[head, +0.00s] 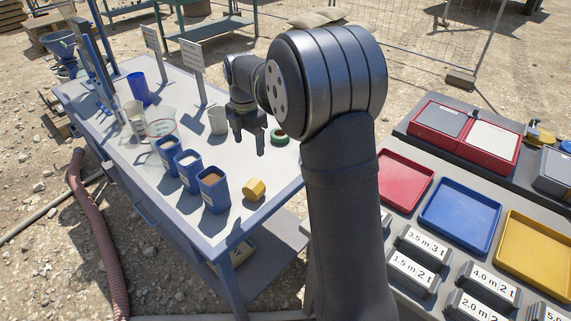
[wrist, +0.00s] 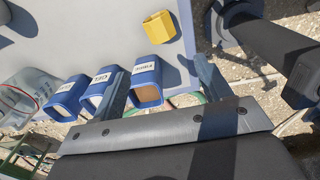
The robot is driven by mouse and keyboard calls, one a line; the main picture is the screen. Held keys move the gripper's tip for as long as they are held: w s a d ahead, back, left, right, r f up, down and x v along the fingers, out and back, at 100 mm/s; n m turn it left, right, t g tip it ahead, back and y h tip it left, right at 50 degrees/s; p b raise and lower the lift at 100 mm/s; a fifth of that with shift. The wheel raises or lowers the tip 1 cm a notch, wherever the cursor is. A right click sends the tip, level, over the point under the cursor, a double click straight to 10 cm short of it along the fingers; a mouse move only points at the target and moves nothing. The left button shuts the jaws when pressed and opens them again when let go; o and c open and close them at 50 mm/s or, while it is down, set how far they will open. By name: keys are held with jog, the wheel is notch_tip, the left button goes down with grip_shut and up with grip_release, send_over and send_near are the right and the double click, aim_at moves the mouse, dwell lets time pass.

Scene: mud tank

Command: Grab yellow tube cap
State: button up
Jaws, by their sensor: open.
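The yellow tube cap (head: 254,189), a small faceted piece, lies on the pale table top (head: 259,212) near its right edge, right of the blue containers. In the wrist view the yellow cap (wrist: 159,27) shows at the top, beyond the fingertips and apart from them. My gripper (head: 248,143) hangs above the table, farther back than the cap. In the wrist view my gripper (wrist: 160,68) has its two fingers spread wide, with nothing held. A blue labelled container (wrist: 147,82) shows between the fingers in that view, but I cannot tell any contact.
Several blue containers with contents stand in a row, the nearest (head: 213,190) beside the cap. Coloured trays (head: 460,213) fill the right bench.

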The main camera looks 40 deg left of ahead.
jog(key=m, duration=0.1)
jog(key=m+t+h, duration=0.1)
jog(key=m+h, duration=0.3)
jog(key=m, duration=1.1)
send_near(253, 183)
jog(key=x, duration=1.2)
jog(key=shift+d+f, duration=0.1)
jog(key=shift+f, duration=0.1)
jog(key=c, duration=1.1)
jog(key=shift+o, duration=0.2)
jog(key=shift+r, duration=0.1)
